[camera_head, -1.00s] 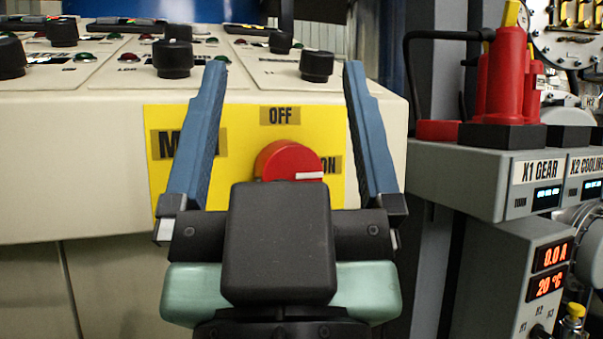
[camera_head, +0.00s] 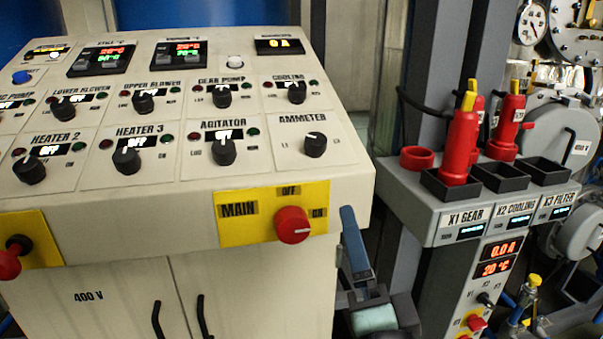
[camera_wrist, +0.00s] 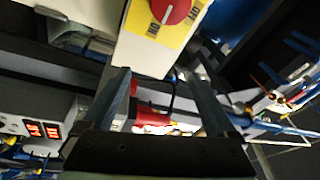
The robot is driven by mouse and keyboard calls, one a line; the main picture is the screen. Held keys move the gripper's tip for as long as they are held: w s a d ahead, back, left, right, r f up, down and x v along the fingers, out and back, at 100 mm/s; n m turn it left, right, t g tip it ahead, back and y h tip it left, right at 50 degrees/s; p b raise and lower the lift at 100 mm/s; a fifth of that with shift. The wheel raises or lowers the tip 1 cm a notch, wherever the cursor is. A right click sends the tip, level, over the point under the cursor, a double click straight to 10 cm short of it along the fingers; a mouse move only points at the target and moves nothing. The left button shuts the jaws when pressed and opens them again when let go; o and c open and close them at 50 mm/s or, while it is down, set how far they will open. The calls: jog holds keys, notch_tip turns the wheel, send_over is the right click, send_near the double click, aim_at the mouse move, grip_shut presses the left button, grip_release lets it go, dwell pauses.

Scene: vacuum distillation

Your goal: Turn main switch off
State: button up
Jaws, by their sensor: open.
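The main switch is a red round knob (camera_head: 292,225) on a yellow plate (camera_head: 235,225) marked MAIN, OFF and ON, on the front edge of the control console. Its white mark points right, towards the ON side. The knob (camera_wrist: 172,11) also shows at the top of the wrist view. My gripper (camera_head: 352,235) is to the right of and lower than the knob, beside the console's corner. Only one blue finger shows clearly in the head view. In the wrist view, my gripper (camera_wrist: 158,75) is open with nothing held between its fingers, apart from the knob.
The sloped console (camera_head: 185,180) carries several black knobs and displays. A second red knob (camera_head: 8,263) is at far left. To the right stands a grey unit (camera_head: 425,205) with red pump-like parts in black trays. Cabinet handles (camera_head: 158,320) lie below.

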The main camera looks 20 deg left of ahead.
jog(key=m+g+p, duration=0.1)
jog(key=m+p, duration=0.1)
jog(key=m+g+y+p, duration=0.2)
jog(key=m+g+p, duration=0.1)
jog(key=m+p, duration=1.45)
send_near(294, 230)
jog(key=w+a+p, duration=0.1)
jog(key=w, duration=0.1)
jog(key=w+a+n+p, duration=0.1)
jog(key=w+a+p, duration=0.1)
jog(key=w, duration=0.1)
jog(key=w+a+n+p, duration=0.1)
jog(key=w+a, duration=0.1)
jog(key=shift+w+a+p, duration=0.2)
jog(key=shift+w+p, duration=0.1)
jog(key=shift+p, duration=0.05)
jog(key=c, duration=1.4)
jog(key=shift+o, duration=0.2)
